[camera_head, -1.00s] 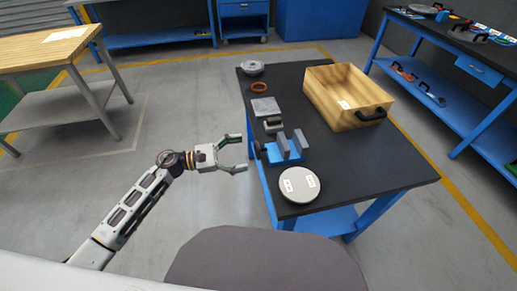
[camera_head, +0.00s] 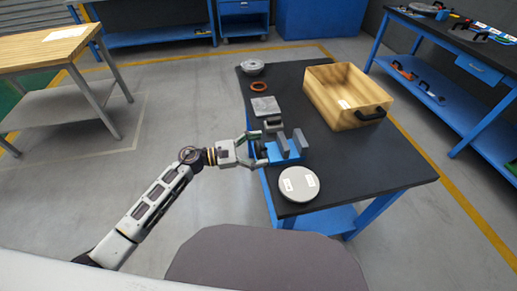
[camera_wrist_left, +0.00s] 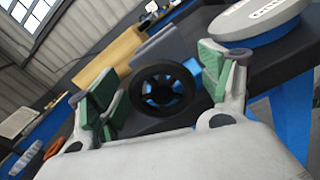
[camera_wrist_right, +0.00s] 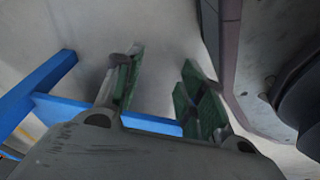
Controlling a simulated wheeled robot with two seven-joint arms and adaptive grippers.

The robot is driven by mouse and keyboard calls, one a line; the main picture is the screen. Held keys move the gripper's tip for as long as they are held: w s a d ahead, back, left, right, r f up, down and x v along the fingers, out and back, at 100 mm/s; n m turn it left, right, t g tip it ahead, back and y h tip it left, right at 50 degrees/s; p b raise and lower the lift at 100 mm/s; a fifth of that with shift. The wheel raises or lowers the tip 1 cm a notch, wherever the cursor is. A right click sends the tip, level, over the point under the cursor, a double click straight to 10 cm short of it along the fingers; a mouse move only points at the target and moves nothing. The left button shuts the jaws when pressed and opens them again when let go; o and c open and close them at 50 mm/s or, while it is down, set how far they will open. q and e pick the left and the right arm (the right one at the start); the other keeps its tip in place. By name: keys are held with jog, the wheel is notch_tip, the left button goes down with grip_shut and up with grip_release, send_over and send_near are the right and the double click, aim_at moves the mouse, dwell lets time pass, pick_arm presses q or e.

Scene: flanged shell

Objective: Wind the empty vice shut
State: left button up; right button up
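The vice (camera_head: 283,154) is blue with two upright grey jaws and sits at the left edge of the black bench. Its jaws stand apart with nothing between them. Its black handwheel (camera_wrist_left: 162,88) faces my left gripper and shows whole in the left wrist view. My left gripper (camera_head: 258,149) is open at the wheel's side of the vice. In the left wrist view its green-padded fingers (camera_wrist_left: 160,80) stand either side of the wheel, with a gap on both sides. My right gripper (camera_wrist_right: 160,85) is open and empty; it is outside the head view.
On the bench (camera_head: 365,168), a round grey flanged disc (camera_head: 299,184) lies in front of the vice. A grey plate (camera_head: 265,107), an orange ring (camera_head: 259,87) and a grey round part (camera_head: 252,67) lie behind it. A wooden box (camera_head: 345,95) stands at the back right.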

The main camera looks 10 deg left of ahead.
pick_arm(q)
jog(key=c, duration=0.9)
jog(key=shift+o, duration=0.2)
pick_arm(e)
jog(key=shift+a, duration=0.55)
jog(key=shift+d, duration=0.15)
